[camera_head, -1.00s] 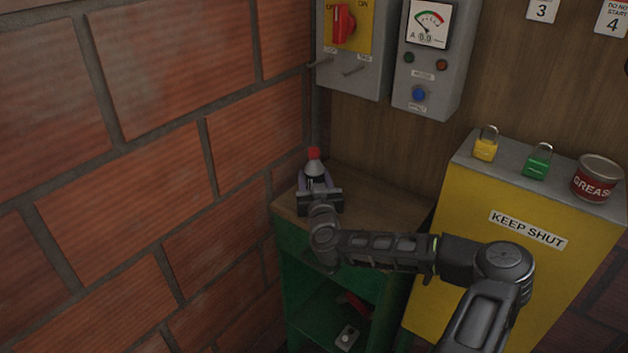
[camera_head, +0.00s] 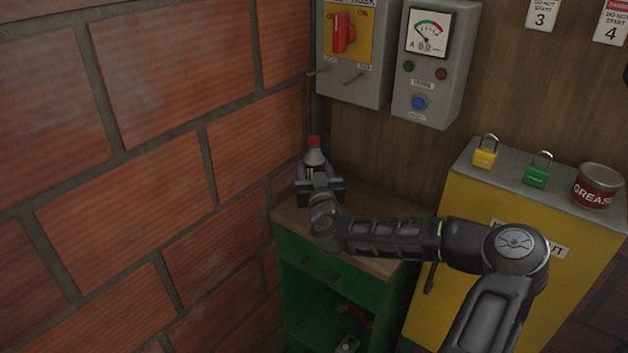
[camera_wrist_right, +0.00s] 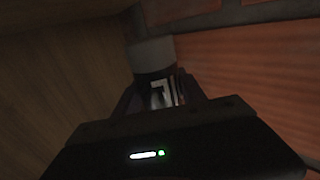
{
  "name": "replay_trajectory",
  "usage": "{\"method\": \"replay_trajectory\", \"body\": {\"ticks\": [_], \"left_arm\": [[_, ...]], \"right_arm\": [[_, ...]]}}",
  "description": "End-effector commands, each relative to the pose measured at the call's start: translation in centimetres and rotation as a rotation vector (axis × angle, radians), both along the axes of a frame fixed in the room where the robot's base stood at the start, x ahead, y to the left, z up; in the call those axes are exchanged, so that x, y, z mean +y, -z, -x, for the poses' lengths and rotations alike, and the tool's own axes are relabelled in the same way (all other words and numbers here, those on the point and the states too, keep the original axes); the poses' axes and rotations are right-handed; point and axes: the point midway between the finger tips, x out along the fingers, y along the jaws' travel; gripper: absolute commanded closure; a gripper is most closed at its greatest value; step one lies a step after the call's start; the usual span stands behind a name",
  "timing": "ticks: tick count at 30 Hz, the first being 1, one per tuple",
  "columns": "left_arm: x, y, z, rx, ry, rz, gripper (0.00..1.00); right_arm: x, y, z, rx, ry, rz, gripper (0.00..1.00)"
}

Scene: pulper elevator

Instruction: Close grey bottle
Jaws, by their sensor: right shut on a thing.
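The grey bottle (camera_head: 314,158) has a grey shoulder, a red top and a dark label. It stands about upright at the back left corner, above the wooden top of the green cabinet. My right gripper (camera_head: 315,176) is shut on the bottle around its body, and hides its lower part. I cannot tell whether the bottle touches the cabinet top. In the right wrist view the bottle's grey end and labelled body (camera_wrist_right: 155,70) show between the fingers, dark and partly hidden. My left gripper is not in view.
The green cabinet (camera_head: 300,258) has a wooden top (camera_head: 385,205) with free room to the right. A brick wall (camera_head: 150,150) stands close on the left. A yellow box (camera_head: 480,215) carries a yellow padlock (camera_head: 485,155), a green padlock (camera_head: 537,172) and a grease tin (camera_head: 597,186). A switch box (camera_head: 352,60) hangs behind.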

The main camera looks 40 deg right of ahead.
Motion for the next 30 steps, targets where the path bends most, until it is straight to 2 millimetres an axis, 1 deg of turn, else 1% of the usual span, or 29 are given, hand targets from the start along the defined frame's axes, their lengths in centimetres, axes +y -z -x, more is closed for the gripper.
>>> {"method": "replay_trajectory", "body": {"ticks": [1, 3, 6, 9, 28, 29, 30], "left_arm": [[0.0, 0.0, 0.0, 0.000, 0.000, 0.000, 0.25], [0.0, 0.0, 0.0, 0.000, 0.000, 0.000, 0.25], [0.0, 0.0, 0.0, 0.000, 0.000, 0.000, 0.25], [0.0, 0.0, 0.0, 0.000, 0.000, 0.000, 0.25], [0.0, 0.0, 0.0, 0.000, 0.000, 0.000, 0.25], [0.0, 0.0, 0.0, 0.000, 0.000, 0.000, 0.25], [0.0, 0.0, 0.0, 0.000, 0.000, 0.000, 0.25]], "right_arm": [[0.0, -1.2, 0.0, -0.003, 0.000, 0.009, 1.00], [0.1, -2.3, 0.0, -0.003, -0.001, 0.007, 1.00], [0.0, -3.5, 0.0, -0.001, 0.001, 0.006, 1.00], [0.0, -4.1, 0.0, -0.001, 0.000, 0.004, 1.00], [0.0, -4.3, 0.0, -0.001, 0.000, 0.000, 1.00], [0.0, -4.3, 0.0, -0.001, 0.000, 0.000, 0.54], [0.0, -4.3, 0.0, -0.001, 0.000, 0.000, 0.57]]}}
